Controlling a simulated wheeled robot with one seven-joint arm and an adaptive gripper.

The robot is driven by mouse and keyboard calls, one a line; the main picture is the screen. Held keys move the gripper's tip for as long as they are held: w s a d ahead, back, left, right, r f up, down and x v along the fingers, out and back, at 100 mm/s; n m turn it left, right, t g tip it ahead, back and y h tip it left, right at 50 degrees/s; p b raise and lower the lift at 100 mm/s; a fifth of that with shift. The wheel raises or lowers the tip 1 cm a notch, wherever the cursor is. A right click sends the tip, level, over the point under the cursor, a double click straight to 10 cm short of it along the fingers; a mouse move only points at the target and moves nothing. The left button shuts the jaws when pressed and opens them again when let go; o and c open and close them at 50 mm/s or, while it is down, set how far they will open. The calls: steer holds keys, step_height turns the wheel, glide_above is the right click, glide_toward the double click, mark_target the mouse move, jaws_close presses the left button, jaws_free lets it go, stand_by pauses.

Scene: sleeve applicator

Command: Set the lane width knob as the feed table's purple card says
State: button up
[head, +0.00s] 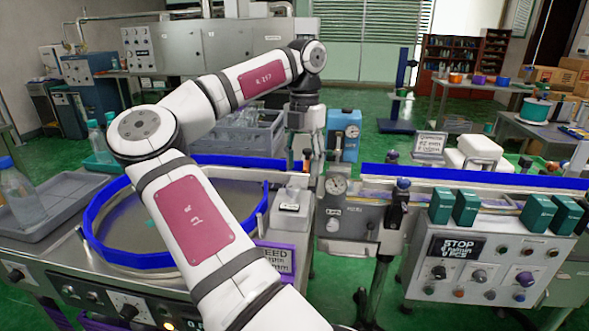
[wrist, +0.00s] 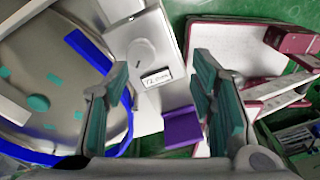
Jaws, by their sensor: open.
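A purple patch (wrist: 182,128), likely this card, shows in the wrist view. A pale box (head: 291,200) stands on the table behind the card. In the wrist view a pale round knob-like part (wrist: 141,53) sits on a grey plate, beside a label (wrist: 155,77) reading about "72 mm". My gripper (wrist: 160,85) is open with green pads, above the plate, apart from the knob-like part.
A blue-rimmed round table (head: 130,262) lies left of the box. A white card (head: 430,146) stands behind the right lane.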

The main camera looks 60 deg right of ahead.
steer(key=s+d+f+n+g+y+p, duration=0.1)
steer(key=s+f+n+y+p, duration=0.25)
steer(key=s+n, duration=0.5)
steer(key=m+t+h+p, duration=0.1)
steer(key=m+h+p, duration=0.3)
steer(key=m+p, duration=1.2)
glide_toward(293, 186)
steer(key=shift+n, duration=0.25)
step_height(293, 186, down, 9)
steer(key=shift+s+a+r+p, duration=0.1)
steer(key=shift+s+p, duration=0.05)
steer(key=shift+p, duration=1.1)
